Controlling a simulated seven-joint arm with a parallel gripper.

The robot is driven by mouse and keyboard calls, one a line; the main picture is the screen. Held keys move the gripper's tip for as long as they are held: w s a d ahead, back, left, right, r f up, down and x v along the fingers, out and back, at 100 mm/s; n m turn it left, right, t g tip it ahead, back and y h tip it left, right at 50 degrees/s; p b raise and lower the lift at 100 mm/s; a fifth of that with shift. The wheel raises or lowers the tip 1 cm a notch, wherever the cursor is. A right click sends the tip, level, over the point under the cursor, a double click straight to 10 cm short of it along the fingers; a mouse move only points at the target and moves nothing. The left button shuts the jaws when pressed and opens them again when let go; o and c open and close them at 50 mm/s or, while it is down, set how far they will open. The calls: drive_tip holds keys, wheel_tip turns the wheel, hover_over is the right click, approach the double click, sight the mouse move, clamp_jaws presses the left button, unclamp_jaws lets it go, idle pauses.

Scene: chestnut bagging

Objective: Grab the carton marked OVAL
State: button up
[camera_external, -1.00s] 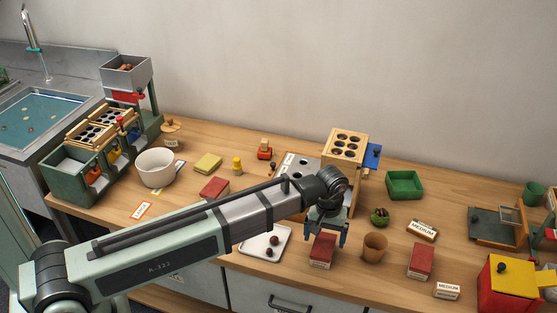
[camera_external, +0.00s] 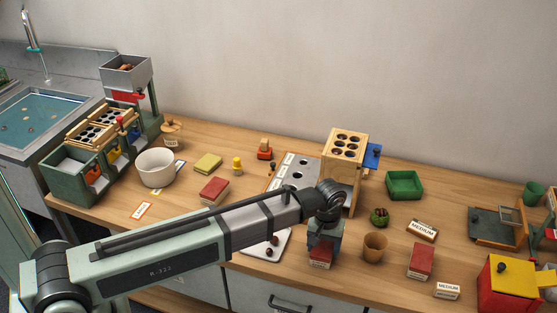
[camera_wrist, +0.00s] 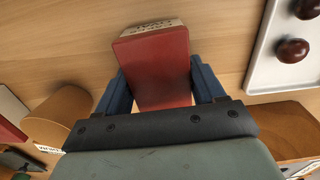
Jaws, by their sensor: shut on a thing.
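A red carton (camera_external: 320,258) with a pale side stands near the front edge of the counter, under my gripper (camera_external: 324,246). In the wrist view the red carton (camera_wrist: 155,65) sits between the two blue fingers of my gripper (camera_wrist: 160,88), which are shut on it. Its pale printed face (camera_wrist: 152,27) points away from the palm, and its lettering is too blurred to read. Another red carton (camera_external: 421,261) stands to the right, and another red box (camera_external: 214,189) lies left of my arm.
A white tray (camera_external: 284,244) with dark chestnuts lies close left of the held carton. A brown cup (camera_external: 375,247) stands close to its right. Farther right are a MEDIUM sign (camera_external: 422,229), a green bin (camera_external: 404,184) and a yellow-red box (camera_external: 508,284).

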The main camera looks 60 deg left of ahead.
drive_tip(key=c, duration=0.4)
drive_tip(key=shift+r, duration=0.1)
drive_tip(key=shift+c, duration=0.2)
